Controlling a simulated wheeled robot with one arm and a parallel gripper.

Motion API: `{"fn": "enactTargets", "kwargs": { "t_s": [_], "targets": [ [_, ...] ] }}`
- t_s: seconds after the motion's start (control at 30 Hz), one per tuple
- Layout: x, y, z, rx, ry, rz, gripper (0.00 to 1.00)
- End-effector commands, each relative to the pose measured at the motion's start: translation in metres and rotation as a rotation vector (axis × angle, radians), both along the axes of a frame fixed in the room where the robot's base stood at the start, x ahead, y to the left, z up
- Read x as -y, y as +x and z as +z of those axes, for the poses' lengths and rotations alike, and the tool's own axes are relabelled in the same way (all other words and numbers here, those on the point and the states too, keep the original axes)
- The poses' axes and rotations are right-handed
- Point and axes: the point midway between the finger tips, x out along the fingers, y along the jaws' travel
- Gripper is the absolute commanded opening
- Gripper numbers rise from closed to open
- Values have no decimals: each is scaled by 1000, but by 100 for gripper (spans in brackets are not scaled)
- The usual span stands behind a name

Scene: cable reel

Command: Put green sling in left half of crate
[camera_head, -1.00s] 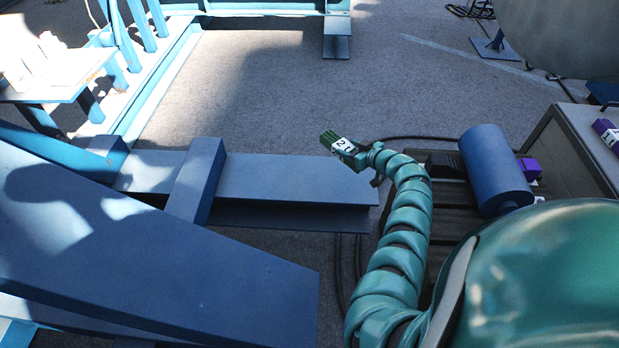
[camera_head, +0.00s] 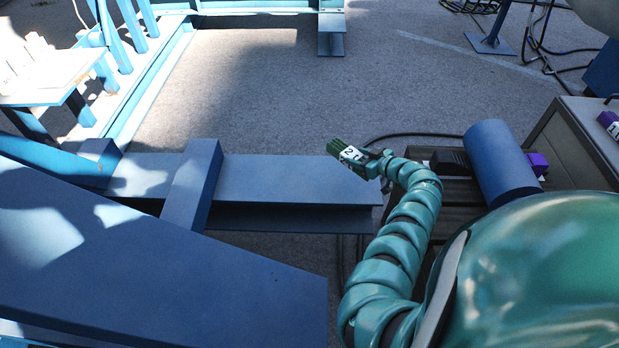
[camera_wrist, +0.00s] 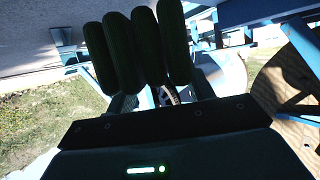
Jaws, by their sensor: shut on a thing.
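The green sling (camera_head: 338,149), a folded bundle of strands with a white numbered tag, is held at the end of my wrapped teal arm. My gripper (camera_head: 366,164) is shut on it, above the floor and beside the end of a blue beam. In the wrist view the green sling (camera_wrist: 145,50) shows as several thick dark-green strands between the fingers. I cannot tell the crate for certain; a dark slatted structure (camera_head: 452,200) lies right of my arm, partly hidden by my arm and body.
A blue cylinder (camera_head: 499,165) lies over the slatted structure, with a purple item (camera_head: 538,163) beside it. A grey box-like unit (camera_head: 575,147) stands at the right, with another purple item (camera_head: 612,123) on it.

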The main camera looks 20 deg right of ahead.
Motion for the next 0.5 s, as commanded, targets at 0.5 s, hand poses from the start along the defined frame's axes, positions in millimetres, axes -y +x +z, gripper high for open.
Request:
{"fn": "enactTargets", "kwargs": {
  "t_s": [0.5],
  "targets": [
    [-15,-3,-23,6,-1,13,15]
  ]
}}
